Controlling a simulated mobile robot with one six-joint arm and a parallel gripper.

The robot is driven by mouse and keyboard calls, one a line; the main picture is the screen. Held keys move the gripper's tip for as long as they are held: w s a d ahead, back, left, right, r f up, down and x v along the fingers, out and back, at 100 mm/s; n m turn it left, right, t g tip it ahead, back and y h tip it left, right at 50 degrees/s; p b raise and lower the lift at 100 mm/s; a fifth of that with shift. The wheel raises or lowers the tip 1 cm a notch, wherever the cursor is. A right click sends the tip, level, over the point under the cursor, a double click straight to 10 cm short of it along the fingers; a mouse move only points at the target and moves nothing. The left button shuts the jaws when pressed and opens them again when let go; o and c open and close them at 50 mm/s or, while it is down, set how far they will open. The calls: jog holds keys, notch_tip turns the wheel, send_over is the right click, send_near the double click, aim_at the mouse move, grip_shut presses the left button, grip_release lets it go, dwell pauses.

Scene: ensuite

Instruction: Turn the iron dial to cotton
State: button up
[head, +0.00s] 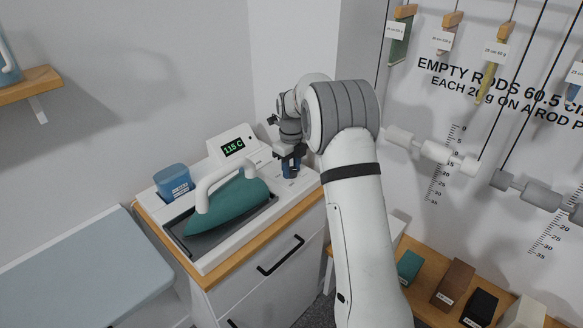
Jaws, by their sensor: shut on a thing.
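The teal iron (232,207) with a white handle rests on a dark plate in a white station (208,262) on top of a cabinet. A display (233,148) behind it reads 115 C in green. My gripper (290,172) points down at the right end of the station, to the right of the iron. It is shut on a small dark blue part there, which looks like the iron dial. The fingers hide most of the dial, and its pointer and markings cannot be read. A small printed label sits on the white surface beside it.
A blue container (173,182) stands at the station's left. A pale blue padded board (85,275) lies left of the cabinet. Hanging rods (430,150) and a wooden shelf with blocks (453,283) are to the right of my arm.

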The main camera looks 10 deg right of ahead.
aim_at(291, 169)
jog(key=shift+r, duration=0.1)
jog(key=o, duration=1)
jog(key=shift+r+b, duration=0.3)
jog(key=shift+r, duration=3.5)
